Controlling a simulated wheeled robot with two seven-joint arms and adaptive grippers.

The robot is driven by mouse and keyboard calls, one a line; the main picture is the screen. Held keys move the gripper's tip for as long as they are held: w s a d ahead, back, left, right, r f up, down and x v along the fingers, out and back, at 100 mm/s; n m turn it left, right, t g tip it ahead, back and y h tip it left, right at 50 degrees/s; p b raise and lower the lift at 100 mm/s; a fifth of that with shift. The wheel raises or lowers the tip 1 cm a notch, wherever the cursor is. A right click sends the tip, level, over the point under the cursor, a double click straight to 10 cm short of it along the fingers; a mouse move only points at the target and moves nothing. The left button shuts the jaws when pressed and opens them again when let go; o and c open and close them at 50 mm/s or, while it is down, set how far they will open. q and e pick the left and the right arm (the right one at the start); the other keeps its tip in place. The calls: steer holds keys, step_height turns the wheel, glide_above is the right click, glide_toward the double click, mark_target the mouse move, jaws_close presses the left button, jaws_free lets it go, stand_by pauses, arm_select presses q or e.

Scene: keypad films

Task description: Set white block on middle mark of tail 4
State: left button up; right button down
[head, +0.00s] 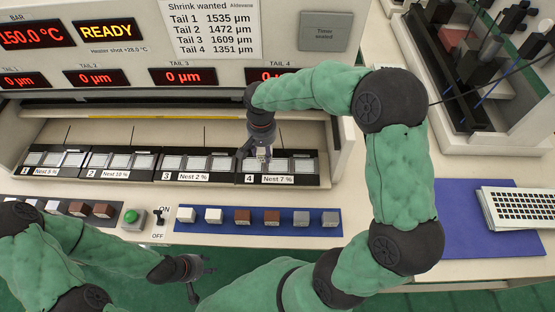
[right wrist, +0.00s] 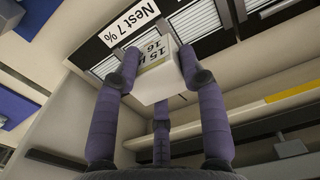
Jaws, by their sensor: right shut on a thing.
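The white block (head: 262,154) is held in my right gripper (head: 258,156), over the left part of the tail 4 nest (head: 311,181). In the right wrist view the white block (right wrist: 160,75) sits between the purple-grey fingers, with printed numbers on one side. The nest, labelled "Nest 7 %" (right wrist: 123,22), lies beyond it with striped marks. I cannot tell whether the block touches the nest. The gripper hides part of the left and middle marks; the right mark (head: 303,166) is clear. My left gripper (head: 198,277) is empty, fingers apart, in front of the bench.
A blue mat (head: 258,240) with white, brown and grey blocks lies in front of the nests. A green button (head: 131,216) and an ON/OFF switch (head: 158,219) are left of it. Nests 1 to 3 are left of nest 4. A white rack (head: 518,210) is at right.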

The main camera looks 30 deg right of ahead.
steer(key=d+f, duration=0.2)
steer(key=f, duration=0.1)
steer(key=d+f+b, duration=0.1)
steer(key=d+f, duration=0.2)
steer(key=shift+w, duration=0.15)
steer(key=shift+d+f+b, duration=0.15)
steer(key=shift+f+b, duration=0.45)
steer(key=shift+f, duration=0.95)
steer(key=shift+f, duration=0.1)
steer(key=c, duration=0.7)
jaws_free()
steer(key=shift+f, duration=0.1)
steer(key=shift+r, duration=0.25)
step_height(320, 180, up, 12)
steer(key=p, duration=0.2)
steer(key=shift+p, duration=0.4)
